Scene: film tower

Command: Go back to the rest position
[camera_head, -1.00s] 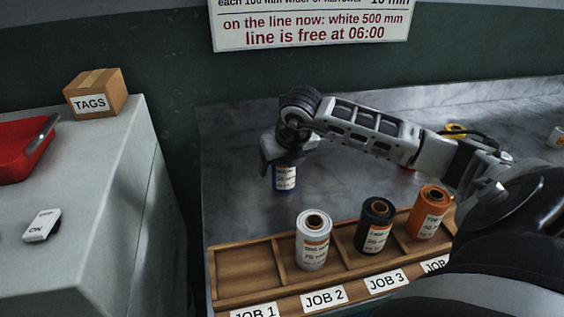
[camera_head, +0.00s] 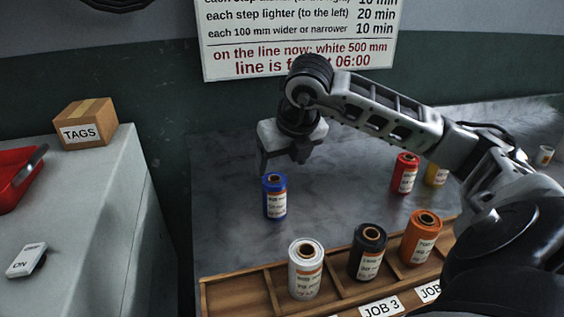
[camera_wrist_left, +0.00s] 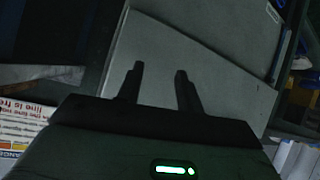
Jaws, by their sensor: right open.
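My right gripper (camera_head: 281,163) is open and empty in the head view, just above a blue roll (camera_head: 275,198) that stands upright on the grey marble top. Its fingertips are clear of the roll. My right arm reaches in from the right, bent over the bench. My left gripper does not show in the head view. In the left wrist view my left gripper (camera_wrist_left: 160,70) has its two fingers apart with nothing between them, above a pale grey surface.
A wooden rack (camera_head: 240,290) holds a white roll (camera_head: 306,270), a black roll (camera_head: 368,253) and an orange roll (camera_head: 421,238). A red roll (camera_head: 404,174) and a yellow roll (camera_head: 436,175) stand behind my right arm. At left are a TAGS box (camera_head: 86,123) and red tray (camera_head: 10,182).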

